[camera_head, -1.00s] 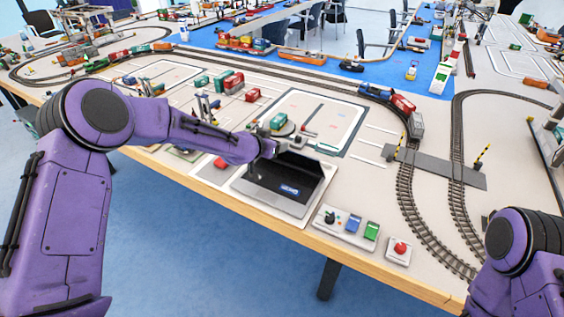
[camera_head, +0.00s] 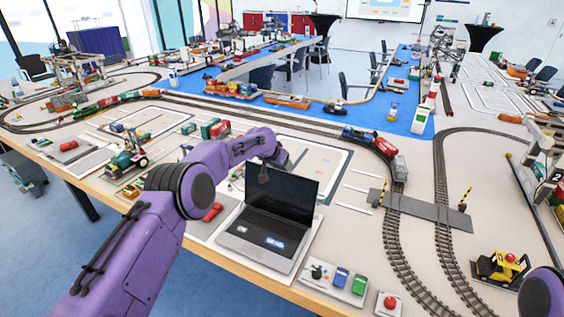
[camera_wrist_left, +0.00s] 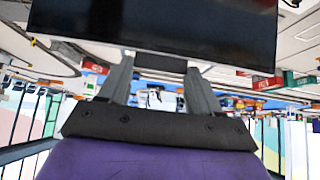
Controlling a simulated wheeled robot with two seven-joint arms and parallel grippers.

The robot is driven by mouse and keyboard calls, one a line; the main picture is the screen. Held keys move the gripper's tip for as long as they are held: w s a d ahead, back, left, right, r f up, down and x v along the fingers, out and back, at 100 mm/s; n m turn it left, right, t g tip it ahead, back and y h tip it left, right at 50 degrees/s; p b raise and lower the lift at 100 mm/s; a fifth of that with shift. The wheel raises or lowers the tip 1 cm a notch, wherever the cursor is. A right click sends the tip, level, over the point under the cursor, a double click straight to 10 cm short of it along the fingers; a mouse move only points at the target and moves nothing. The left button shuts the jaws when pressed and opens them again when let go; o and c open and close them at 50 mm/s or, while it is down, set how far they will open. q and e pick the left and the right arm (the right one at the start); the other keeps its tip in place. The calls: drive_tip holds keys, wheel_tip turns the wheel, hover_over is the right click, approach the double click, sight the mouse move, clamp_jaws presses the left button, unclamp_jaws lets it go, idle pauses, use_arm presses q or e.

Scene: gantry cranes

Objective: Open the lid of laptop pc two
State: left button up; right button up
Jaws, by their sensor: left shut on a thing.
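The laptop (camera_head: 248,238) sits near the front edge of the table, with its grey keyboard base flat. Its dark lid (camera_head: 279,194) stands up steeply from the base, leaning back. The lid fills the top of the left wrist view (camera_wrist_left: 155,22). My left gripper (camera_wrist_left: 160,64) is at the lid's upper edge, with one finger on each side of the wrist view, and is shut on the lid. In the head view the hand is at the lid's upper left, and its fingertips are partly hidden. My right gripper is out of view; only part of my right arm shows.
A control panel (camera_head: 331,285) and a red button box (camera_head: 388,303) lie right of the laptop. Train tracks and a yellow toy vehicle (camera_head: 501,268) are farther right. A red toy (camera_head: 212,212) lies just left of the laptop.

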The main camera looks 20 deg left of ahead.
use_arm(q)
drive_tip(key=shift+w+a+r, duration=0.1)
drive_tip(key=shift+w, duration=0.2)
drive_tip(key=o, duration=1.5)
drive_tip(key=shift+s, duration=0.1)
drive_tip(key=b+v, duration=0.3)
drive_tip(key=v, duration=0.7)
drive_tip(key=shift+r, duration=0.25)
